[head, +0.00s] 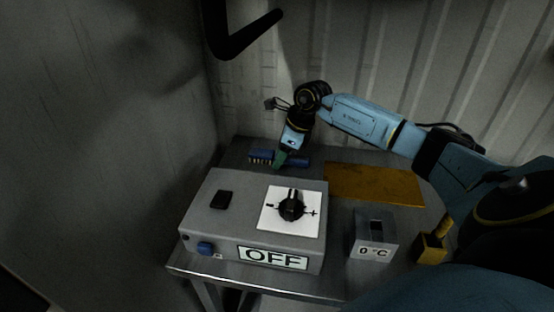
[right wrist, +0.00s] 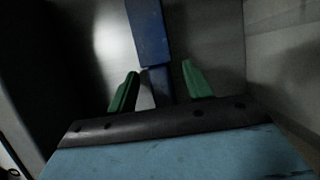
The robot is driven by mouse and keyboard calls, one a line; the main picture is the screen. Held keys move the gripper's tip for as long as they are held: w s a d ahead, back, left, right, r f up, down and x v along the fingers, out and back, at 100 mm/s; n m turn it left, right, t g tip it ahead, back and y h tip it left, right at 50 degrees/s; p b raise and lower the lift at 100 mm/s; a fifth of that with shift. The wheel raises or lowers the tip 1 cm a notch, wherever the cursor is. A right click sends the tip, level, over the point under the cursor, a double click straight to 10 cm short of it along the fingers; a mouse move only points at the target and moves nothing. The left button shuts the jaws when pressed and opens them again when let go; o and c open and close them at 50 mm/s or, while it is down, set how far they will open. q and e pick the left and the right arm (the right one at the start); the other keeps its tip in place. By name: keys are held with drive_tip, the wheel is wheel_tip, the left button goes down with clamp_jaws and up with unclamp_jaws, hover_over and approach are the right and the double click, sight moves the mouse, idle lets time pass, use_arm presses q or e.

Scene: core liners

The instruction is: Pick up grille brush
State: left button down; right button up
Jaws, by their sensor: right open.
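My left gripper is not in view.
A grey control box (head: 240,205) with a black knob (head: 291,206) and an OFF sign stands in front of the brush. An orange-yellow plate (head: 375,184) lies right of it. A small 0 °C box (head: 374,241) and a yellow block (head: 430,249) stand at the right. Walls stand close behind and left.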

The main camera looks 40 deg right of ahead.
drive_tip(key=c, duration=1.1)
drive_tip(key=shift+r, duration=0.1)
